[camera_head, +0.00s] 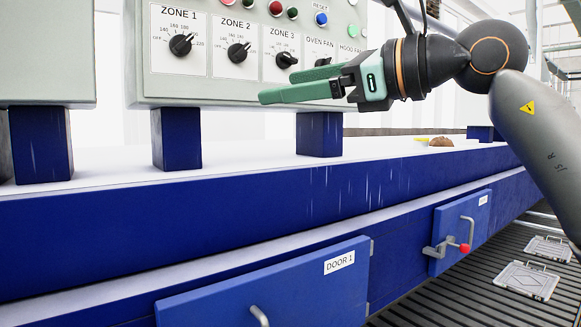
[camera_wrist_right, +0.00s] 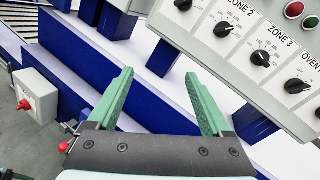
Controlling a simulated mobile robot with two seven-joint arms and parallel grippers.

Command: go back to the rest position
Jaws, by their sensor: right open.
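My right gripper (camera_head: 300,85) has green fingers and reaches in from the right in the head view. It is in front of the lower edge of the control panel (camera_head: 150,85), below the zone 3 knob (camera_head: 286,60). In the right wrist view my right gripper (camera_wrist_right: 165,100) shows two green fingers spread apart, with nothing between them. The blue machine body and its white ledge lie behind the fingers there. My left gripper is in neither view.
The panel stands on blue posts (camera_head: 177,138) above a white ledge. Below are a blue door (camera_head: 290,285) labelled DOOR 1 and a smaller blue door (camera_head: 452,240) with a red-knobbed latch (camera_head: 464,248). A small brown object (camera_head: 441,142) lies on the ledge. Metal plates (camera_head: 528,280) lie on the slatted floor.

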